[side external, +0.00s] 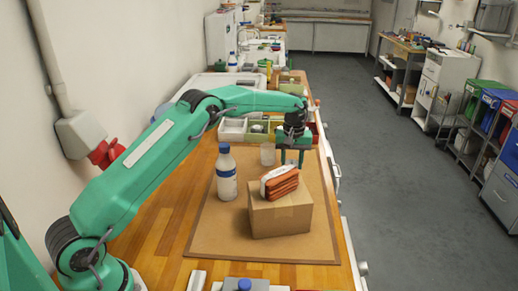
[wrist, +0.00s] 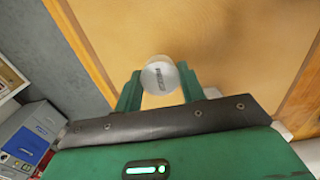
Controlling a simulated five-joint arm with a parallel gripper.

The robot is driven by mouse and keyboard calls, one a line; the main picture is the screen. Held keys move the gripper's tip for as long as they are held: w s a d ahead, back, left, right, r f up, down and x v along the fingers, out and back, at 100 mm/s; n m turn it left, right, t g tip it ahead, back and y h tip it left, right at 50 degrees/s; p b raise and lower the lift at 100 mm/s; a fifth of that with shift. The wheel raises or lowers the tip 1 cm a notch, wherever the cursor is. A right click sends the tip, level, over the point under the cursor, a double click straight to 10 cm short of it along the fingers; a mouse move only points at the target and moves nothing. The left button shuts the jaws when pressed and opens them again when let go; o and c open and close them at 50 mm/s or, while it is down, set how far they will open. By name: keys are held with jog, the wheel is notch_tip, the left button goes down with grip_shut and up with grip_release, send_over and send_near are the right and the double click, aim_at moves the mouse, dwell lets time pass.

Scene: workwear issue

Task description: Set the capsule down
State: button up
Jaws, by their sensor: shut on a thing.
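The capsule (wrist: 160,76) shows in the wrist view as a round, pale silver-white end with small dark print. It sits between the two green fingers of my gripper (wrist: 160,88), which are shut on it. In the side external view my gripper (side external: 292,155) points down over the far right part of the tan mat (side external: 210,225), behind the cardboard box. I cannot make out the capsule there. I cannot tell whether its underside touches the mat.
Trays (side external: 232,130) lie behind. The mat's front left is clear.

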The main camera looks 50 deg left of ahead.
jog(key=shift+f, duration=2.5)
jog(key=o, duration=0.9)
jog(key=shift+f, duration=0.1)
jog(key=shift+o, duration=0.2)
notch_tip(320, 180, up, 12)
jog(key=shift+f, duration=0.25)
jog(key=shift+r, duration=0.4)
